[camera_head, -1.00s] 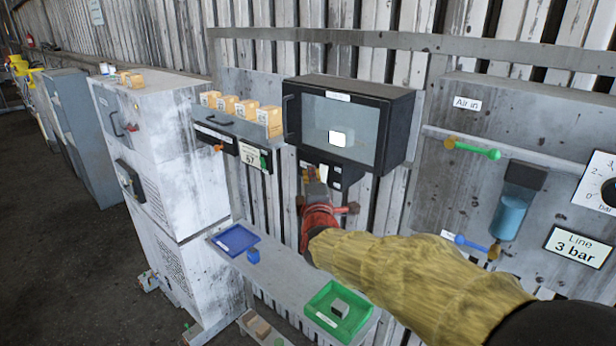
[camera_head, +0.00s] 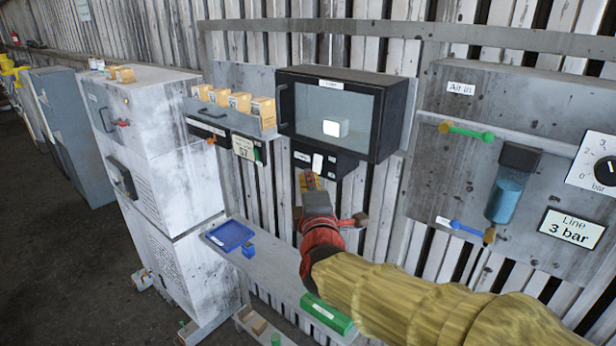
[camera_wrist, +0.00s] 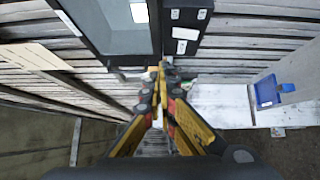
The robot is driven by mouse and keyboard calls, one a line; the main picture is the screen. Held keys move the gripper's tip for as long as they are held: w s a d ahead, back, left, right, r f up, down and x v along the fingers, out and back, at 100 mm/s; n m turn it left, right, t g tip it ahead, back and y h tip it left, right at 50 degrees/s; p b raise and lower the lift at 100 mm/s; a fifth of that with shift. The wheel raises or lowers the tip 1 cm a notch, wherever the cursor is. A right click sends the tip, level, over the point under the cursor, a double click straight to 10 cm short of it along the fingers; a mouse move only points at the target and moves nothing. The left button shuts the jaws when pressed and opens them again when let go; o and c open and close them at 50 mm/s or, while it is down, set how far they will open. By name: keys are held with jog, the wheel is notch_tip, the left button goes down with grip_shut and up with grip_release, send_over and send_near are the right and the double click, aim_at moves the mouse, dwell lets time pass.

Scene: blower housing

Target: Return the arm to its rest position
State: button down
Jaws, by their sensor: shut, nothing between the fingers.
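My gripper (camera_head: 311,182) is shut and empty, in front of the wall just below the black glass-fronted cabinet (camera_head: 340,112). In the wrist view the fingertips of my gripper (camera_wrist: 159,70) meet, with the dark cabinet (camera_wrist: 108,25) and its small switch panel (camera_wrist: 186,28) beyond them. My arm, in a yellow sleeve, reaches in from the lower right of the head view. A white block (camera_head: 335,128) shows behind the cabinet's glass.
The air panel with a green-handled valve (camera_head: 466,132) and a blue-handled valve (camera_head: 465,229) stands right. A white cabinet (camera_head: 165,150) stands left.

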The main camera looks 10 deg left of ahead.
dwell(0.3)
jog(key=s+a+f+m+g+y+b, duration=0.1)
jog(key=s+f+m+g, duration=0.35)
jog(key=f, duration=0.45)
jog(key=s+a+f+m+g+y, duration=0.1)
jog(key=s+f+m+g, duration=0.35)
jog(key=f, duration=0.35)
jog(key=s+d+f+m+g+h+b, duration=0.1)
jog(key=s+d+f+m+h+b, duration=0.1)
jog(key=s+d+f+m+b, duration=0.2)
jog(key=s+d+f+m+g+h+b, duration=0.1)
jog(key=s+d+f+m+b, duration=0.3)
jog(key=s+d+f+b, duration=0.6)
jog(key=s+d+f+m+g+h+b, duration=0.1)
jog(key=s+d+f+m+h+b, duration=0.2)
jog(key=s+d+f+b, duration=0.5)
jog(key=s+d+f+m, duration=0.1)
jog(key=s+d, duration=0.1)
jog(key=d, duration=0.7)
jog(key=shift+s, duration=0.15)
jog(key=shift+r, duration=0.1)
